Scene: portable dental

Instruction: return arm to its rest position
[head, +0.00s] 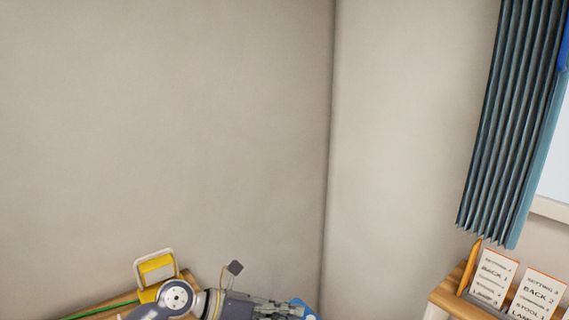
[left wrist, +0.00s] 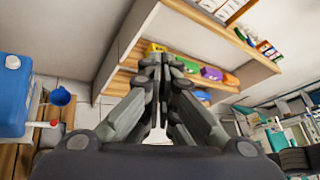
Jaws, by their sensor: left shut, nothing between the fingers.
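My left arm comes in along the bottom of the head view, and my left gripper (head: 278,308) points to the right there. In the left wrist view my left gripper (left wrist: 160,62) is shut, its fingertips together with nothing between them. It appears in front of a wooden shelf unit. My right gripper is in neither view.
In the left wrist view a blue canister (left wrist: 15,95) and a blue funnel (left wrist: 60,96) are at the left. Shelves (left wrist: 225,35) hold colored bins (left wrist: 211,73). In the head view, printed cards (head: 494,276) stand on a wooden table at the lower right, below a curtain (head: 512,120).

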